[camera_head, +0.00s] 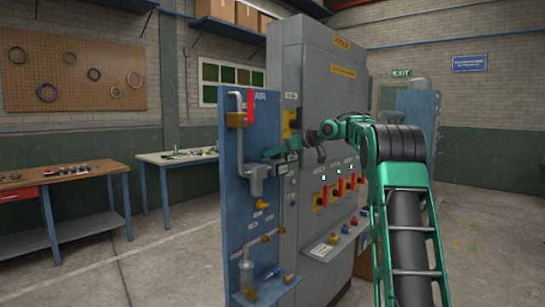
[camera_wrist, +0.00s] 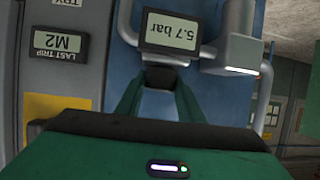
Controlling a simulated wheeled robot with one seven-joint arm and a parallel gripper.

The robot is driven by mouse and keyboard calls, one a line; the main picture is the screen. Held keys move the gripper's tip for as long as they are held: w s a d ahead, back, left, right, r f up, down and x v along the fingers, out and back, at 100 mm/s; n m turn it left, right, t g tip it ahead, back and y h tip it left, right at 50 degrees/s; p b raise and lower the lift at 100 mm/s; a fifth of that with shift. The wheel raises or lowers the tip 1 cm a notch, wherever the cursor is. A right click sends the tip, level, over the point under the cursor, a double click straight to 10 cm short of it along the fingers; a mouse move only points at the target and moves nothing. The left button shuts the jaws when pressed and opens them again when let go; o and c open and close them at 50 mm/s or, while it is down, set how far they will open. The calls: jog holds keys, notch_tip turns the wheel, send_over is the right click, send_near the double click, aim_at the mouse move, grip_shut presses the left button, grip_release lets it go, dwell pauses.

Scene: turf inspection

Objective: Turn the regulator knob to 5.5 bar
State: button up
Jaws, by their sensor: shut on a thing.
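The regulator (camera_head: 257,182) is a grey fitting on the blue air panel (camera_head: 232,150). My gripper (camera_head: 270,153) reaches it from the right. In the wrist view, which shows the scene upside down, my gripper (camera_wrist: 161,84) has its two green fingers on either side of the dark regulator knob (camera_wrist: 161,75) and is shut on it. The pressure display (camera_wrist: 170,32) beyond the knob reads 5.7 bar. In the head view the knob is hidden by my gripper, and the reading cannot be made out.
A tall grey cabinet (camera_head: 318,95) with several red-handled switches stands right beside the panel. Pipes and brass valves (camera_head: 248,250) sit lower on the panel. A wooden bench (camera_head: 65,176) stands at the left. The floor (camera_head: 165,265) left of the panel is clear.

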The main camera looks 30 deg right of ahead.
jog(key=shift+r, duration=0.1)
jog(key=o, duration=1.1)
jog(key=shift+c, duration=0.2)
jog(key=v, duration=1)
jog(key=shift+s+d, duration=0.25)
jog(key=shift+d, duration=0.05)
